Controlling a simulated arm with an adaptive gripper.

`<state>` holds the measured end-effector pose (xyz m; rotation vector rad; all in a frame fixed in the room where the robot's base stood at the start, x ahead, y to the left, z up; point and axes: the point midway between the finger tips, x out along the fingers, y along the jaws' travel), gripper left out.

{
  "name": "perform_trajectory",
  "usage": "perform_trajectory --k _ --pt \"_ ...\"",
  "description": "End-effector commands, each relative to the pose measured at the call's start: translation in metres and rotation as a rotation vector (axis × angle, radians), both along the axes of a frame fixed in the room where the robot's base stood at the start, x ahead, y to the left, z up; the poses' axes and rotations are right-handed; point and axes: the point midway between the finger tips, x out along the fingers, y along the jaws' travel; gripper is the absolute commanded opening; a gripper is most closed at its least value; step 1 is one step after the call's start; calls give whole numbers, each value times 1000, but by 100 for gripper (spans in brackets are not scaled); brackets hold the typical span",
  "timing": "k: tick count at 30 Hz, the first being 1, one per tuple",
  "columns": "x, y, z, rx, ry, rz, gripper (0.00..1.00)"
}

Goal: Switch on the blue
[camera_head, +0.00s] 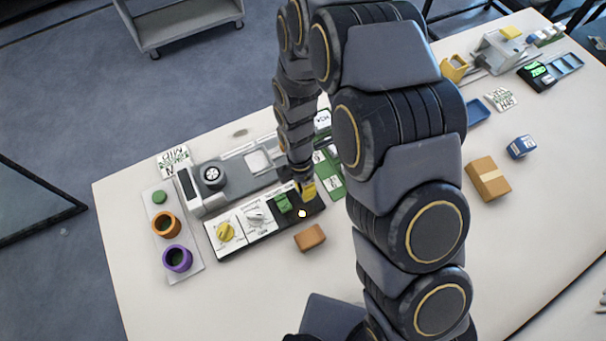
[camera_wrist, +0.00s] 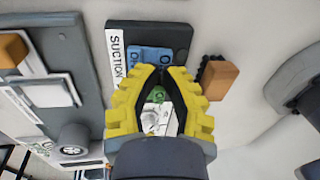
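In the wrist view a blue switch (camera_wrist: 146,55) with pale lettering sits on the dark end of a control panel (camera_wrist: 178,36), beside a white "SUCTION" label. My gripper (camera_wrist: 164,70) has yellow fingers whose tips come together, with nothing held between them. The tips overlap the near edge of the blue switch in this view; I cannot tell whether they touch it. A green switch (camera_wrist: 158,94) and a white knob show through the gap between the fingers. In the head view my gripper (camera_head: 307,196) is over the panel's right end, right of the green switch (camera_head: 283,203), and hides the blue one.
A yellow knob (camera_head: 225,231) and a white knob (camera_head: 256,217) are on the panel's left part. A brown block (camera_head: 310,237) lies close in front. A grey machine (camera_head: 225,186) stands behind. Orange (camera_head: 166,224) and purple (camera_head: 177,258) ringed cups stand left.

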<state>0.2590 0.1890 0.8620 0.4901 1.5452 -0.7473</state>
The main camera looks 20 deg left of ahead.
Motion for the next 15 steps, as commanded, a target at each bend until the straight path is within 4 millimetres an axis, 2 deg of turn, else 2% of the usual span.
perform_trajectory --k 15 --pt "-4 -4 -12 -5 5 2 0"
